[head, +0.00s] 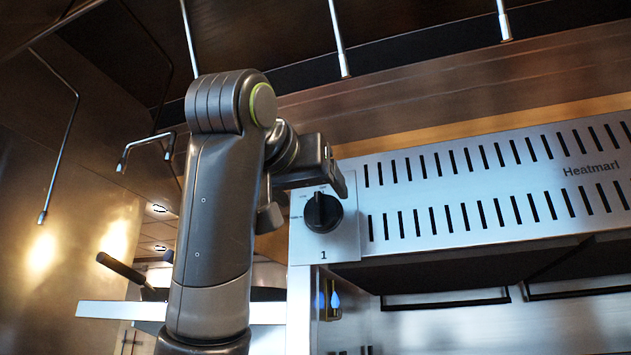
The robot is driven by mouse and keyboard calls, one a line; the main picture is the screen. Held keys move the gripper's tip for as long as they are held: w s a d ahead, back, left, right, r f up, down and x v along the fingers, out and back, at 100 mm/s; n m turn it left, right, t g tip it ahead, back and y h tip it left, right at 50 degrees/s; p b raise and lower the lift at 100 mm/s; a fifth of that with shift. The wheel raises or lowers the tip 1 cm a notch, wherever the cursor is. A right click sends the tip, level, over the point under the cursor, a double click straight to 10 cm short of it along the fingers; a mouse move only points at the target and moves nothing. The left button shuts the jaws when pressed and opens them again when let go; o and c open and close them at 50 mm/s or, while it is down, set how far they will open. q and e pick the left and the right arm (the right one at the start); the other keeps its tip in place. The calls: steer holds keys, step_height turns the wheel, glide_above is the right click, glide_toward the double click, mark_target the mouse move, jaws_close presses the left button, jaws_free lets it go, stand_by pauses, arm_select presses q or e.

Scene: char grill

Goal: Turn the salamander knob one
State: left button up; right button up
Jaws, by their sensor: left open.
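The salamander knob (323,213) is black and round with a raised grip. It sits on the left end of the silver front panel, with the number 1 printed below it. My left gripper (306,201) is open at the knob's upper left. One finger is above the knob and overlaps its top edge in the picture; the other is to its left. I cannot tell whether either finger touches the knob. The grip looks roughly upright, but its upper end is partly hidden. My right gripper is not in view.
The slotted salamander panel (470,185), marked Heatmarl, runs to the right, with a dark opening below it. Thin metal nozzles (343,62) hang from above. A shelf (105,311) and a black-handled pan (122,268) are behind my left arm. A steel wall stands at left.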

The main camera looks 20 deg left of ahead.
mark_target(316, 202)
arm_select(q)
steer(key=w+p, duration=0.1)
steer(key=w, duration=0.2)
steer(key=shift+w+d, duration=0.1)
steer(key=shift+w, duration=0.15)
steer(key=c, duration=0.9)
steer(key=shift+c, duration=0.3)
